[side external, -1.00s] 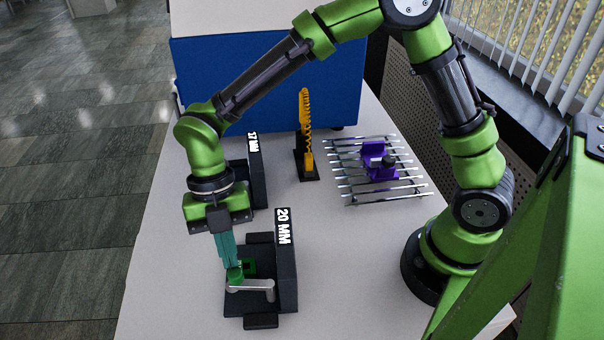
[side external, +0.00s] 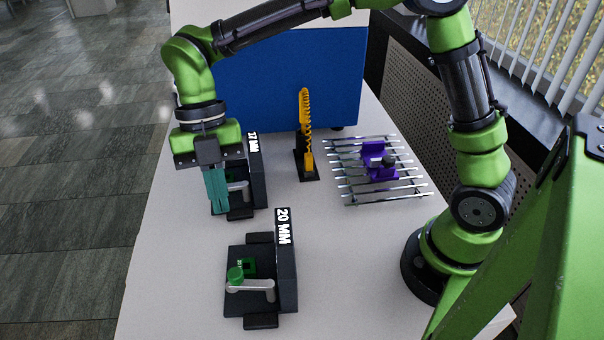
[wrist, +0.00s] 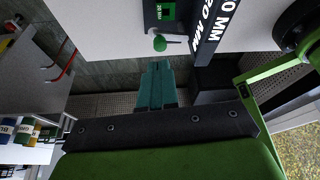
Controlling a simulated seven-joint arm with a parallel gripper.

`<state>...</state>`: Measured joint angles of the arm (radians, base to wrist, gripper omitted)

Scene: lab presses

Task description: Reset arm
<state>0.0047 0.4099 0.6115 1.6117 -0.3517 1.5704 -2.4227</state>
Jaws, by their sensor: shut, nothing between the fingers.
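My gripper (side external: 218,200) has teal fingers, shut and empty, pointing down. In the side view it is raised in front of the left part of the press marked 17 MM (side external: 254,180) and partly hides it. The wrist view also shows the shut fingers (wrist: 156,72). The press marked 20 MM (side external: 286,262) stands nearer the camera, apart from the gripper. The wrist view shows the green knob (wrist: 160,43) beyond the fingertips.
A yellow toothed piece (side external: 305,125) stands upright on a black base. A metal rod rack (side external: 410,185) holds a purple part (side external: 375,162). A blue box (side external: 290,85) stands at the back. The front left of the white table (side external: 175,270) is clear.

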